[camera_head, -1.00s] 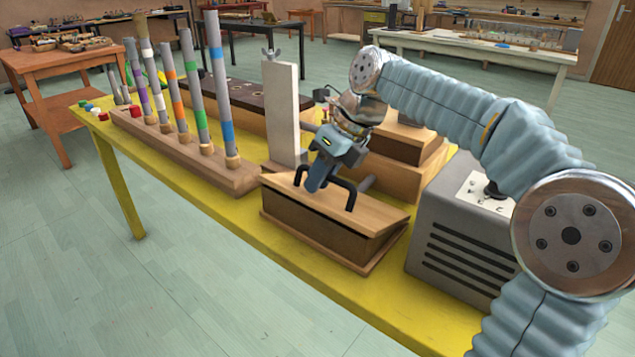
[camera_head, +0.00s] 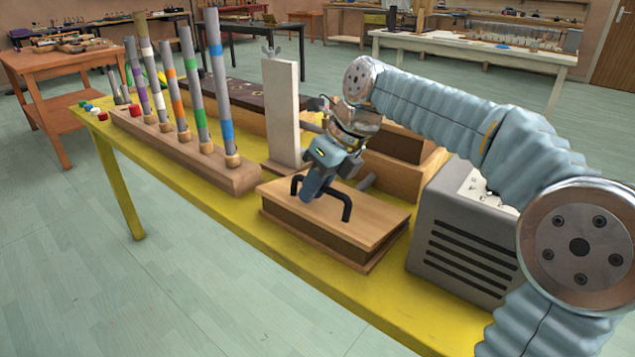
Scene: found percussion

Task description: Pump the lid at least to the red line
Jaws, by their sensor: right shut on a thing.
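The wooden lid (camera_head: 352,232) lies low over a flat box with dark sides (camera_head: 312,232) on the yellow table. A narrow dark band shows between the lid and the box's wooden base. A black bar handle (camera_head: 346,206) is fixed on top of the lid. I cannot make out a red line. My left gripper is out of view.
A rack (camera_head: 190,155) of upright tubes with coloured bands stands to the left. A white upright board (camera_head: 281,110) stands just behind the lid. A grey slotted box (camera_head: 462,245) is close on the right. The yellow table's (camera_head: 290,285) front strip is clear.

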